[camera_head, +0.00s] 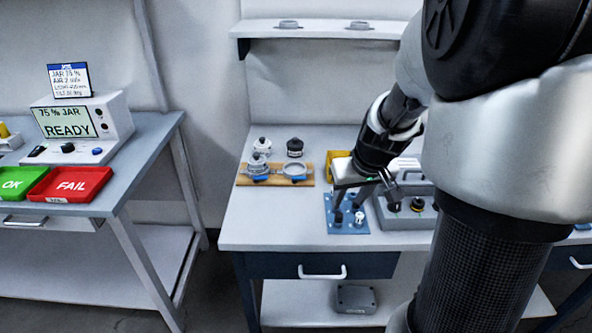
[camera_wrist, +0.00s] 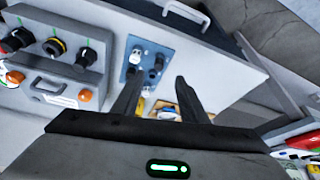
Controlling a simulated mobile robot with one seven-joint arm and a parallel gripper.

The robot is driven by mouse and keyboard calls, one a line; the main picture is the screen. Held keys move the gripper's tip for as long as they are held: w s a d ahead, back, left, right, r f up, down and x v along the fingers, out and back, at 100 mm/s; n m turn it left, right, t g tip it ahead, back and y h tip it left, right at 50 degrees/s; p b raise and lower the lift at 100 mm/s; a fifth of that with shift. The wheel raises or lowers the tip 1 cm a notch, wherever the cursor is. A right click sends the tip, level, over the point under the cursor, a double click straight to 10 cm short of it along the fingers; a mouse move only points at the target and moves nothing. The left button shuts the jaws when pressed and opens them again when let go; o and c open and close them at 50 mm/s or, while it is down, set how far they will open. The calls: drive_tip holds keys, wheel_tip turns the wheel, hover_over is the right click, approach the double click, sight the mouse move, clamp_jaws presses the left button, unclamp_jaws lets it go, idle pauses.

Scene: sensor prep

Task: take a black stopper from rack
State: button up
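The rack is a small blue plate (camera_head: 347,226) near the front edge of the bench; it also shows in the wrist view (camera_wrist: 145,44). A black stopper (camera_head: 338,217) stands at its left front, beside a white stopper (camera_head: 359,217). In the wrist view the white stopper (camera_wrist: 136,55) and dark stoppers (camera_wrist: 158,62) stand on the plate. My gripper (camera_head: 366,204) is above the rack, fingers apart and pointing down. In the wrist view my gripper (camera_wrist: 158,76) is open with nothing held; its left finger hides part of the plate.
A grey box with knobs (camera_head: 410,218) stands close to the rack's right. A yellow bin (camera_head: 338,156) is behind. The bench front left is clear.

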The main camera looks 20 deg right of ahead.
sight(340, 215)
drive_tip(key=b+x, duration=0.2)
drive_tip(key=x, duration=0.8)
drive_tip(key=shift+w+d+r, duration=0.1)
drive_tip(key=shift+w+d, duration=0.05)
clamp_jaws()
drive_tip(key=shift+r, duration=0.1)
